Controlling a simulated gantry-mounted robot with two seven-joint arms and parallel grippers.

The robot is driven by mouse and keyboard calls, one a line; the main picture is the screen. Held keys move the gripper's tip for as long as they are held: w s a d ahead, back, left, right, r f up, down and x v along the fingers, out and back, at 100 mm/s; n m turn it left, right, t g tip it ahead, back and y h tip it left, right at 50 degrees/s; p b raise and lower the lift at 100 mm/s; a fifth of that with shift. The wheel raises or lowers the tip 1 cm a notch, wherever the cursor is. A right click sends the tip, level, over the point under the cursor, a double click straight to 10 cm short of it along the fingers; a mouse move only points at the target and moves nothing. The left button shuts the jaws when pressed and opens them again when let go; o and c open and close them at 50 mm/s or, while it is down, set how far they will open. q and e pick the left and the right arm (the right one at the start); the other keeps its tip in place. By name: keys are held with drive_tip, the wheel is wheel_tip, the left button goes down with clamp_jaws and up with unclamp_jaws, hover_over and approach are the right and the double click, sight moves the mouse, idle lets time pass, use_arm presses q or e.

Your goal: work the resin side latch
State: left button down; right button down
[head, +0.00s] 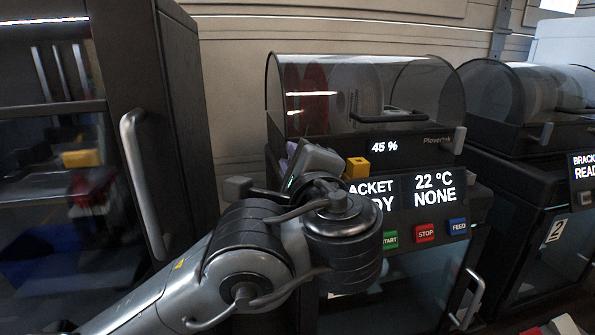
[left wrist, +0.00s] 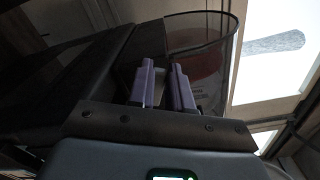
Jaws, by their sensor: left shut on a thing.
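The smoky clear-lidded box (head: 365,95) stands on top of the middle printer, with a 45 % display. A grey latch tab (head: 460,140) shows at its front right corner. My left gripper (head: 292,150) is at the box's front left side, its purple fingertips partly hidden by my own wrist. In the left wrist view, the purple fingers (left wrist: 163,85) are nearly closed around a small pale piece, apparently the side latch, mostly hidden between them. The lid (left wrist: 205,55) rises just beyond the fingers and looks down. My right gripper is not seen.
The printer's panel has start, stop (head: 425,233) and feed buttons below a yellow block (head: 357,168). A dark cabinet with a grey handle (head: 145,185) stands close at left. A similar box (head: 520,100) stands at right.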

use_arm(q)
drive_tip(key=shift+a+f+n+b, duration=0.15)
drive_tip(key=shift+f+n+b, duration=0.35)
drive_tip(key=shift+n+b, duration=0.55)
drive_tip(key=shift+n, duration=0.25)
drive_tip(key=c, duration=1)
unclamp_jaws()
drive_tip(key=shift+c, duration=0.2)
drive_tip(key=shift+s, duration=0.1)
